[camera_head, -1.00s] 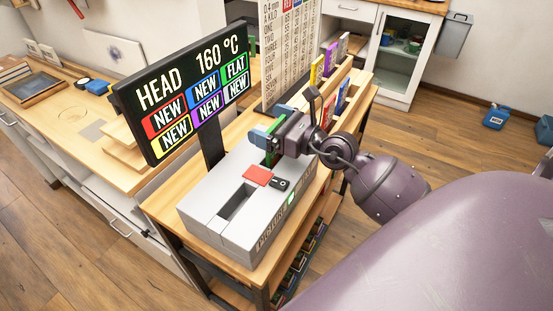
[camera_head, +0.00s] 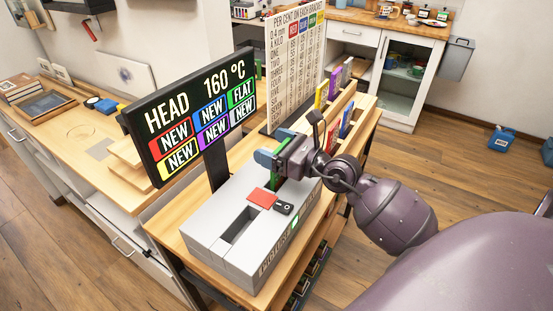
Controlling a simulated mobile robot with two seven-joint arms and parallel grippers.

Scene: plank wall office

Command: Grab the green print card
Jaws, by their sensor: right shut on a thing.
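The green print card (camera_head: 281,171) shows as a narrow upright green strip at the far end of the grey machine's top. My right gripper (camera_head: 272,159) is shut on it, and its fingers hide part of the card. I cannot tell whether the card's lower edge is clear of the machine. My left gripper is not in view.
The grey machine (camera_head: 215,228) has an open slot, a red patch (camera_head: 262,198) and a black switch (camera_head: 284,208). A black display (camera_head: 195,115) stands close on the left. A chart board (camera_head: 293,70) and a wooden card rack (camera_head: 352,110) are behind.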

